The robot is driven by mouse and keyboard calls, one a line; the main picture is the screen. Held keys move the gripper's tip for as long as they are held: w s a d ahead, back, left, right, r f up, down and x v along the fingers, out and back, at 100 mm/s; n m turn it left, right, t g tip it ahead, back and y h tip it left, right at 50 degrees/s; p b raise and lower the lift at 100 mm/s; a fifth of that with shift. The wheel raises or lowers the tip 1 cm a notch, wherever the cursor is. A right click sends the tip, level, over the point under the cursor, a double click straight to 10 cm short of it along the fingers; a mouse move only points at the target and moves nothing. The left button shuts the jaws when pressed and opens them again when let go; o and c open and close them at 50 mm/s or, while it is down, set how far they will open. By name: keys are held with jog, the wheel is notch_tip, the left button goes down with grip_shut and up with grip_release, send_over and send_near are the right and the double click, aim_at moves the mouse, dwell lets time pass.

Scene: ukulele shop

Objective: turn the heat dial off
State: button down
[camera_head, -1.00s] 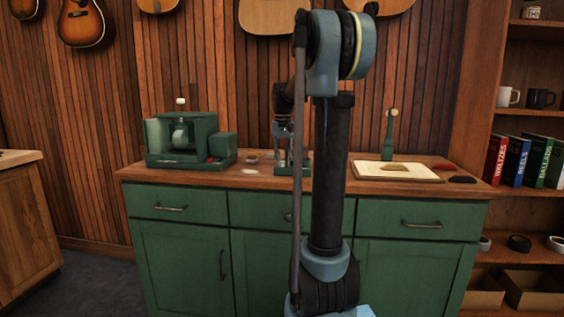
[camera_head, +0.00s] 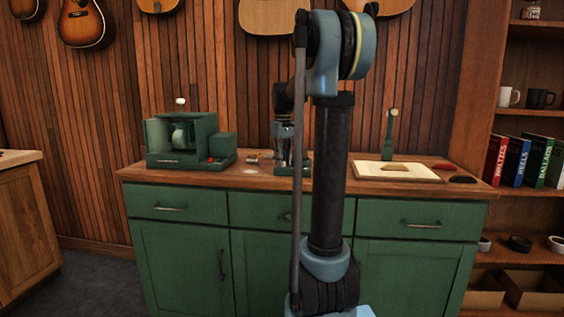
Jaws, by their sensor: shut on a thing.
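My gripper (camera_head: 284,160) points down behind my own arm column, at a small green-based device (camera_head: 284,171) on the counter. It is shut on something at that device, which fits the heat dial. The dial itself is too small and too covered by the fingers to make out, so its setting cannot be read. The device's right part is hidden by my arm.
The green cabinet's wooden counter (camera_head: 337,172) holds a green machine (camera_head: 215,145) at left and a pale board (camera_head: 397,175) at right. A green upright tool (camera_head: 389,138) stands behind the board. Shelves with books (camera_head: 517,162) are farther right.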

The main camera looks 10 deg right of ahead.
jog(key=shift+w, duration=0.15)
jog(key=c, duration=1.4)
grip_release()
notch_tip(320, 180, up, 12)
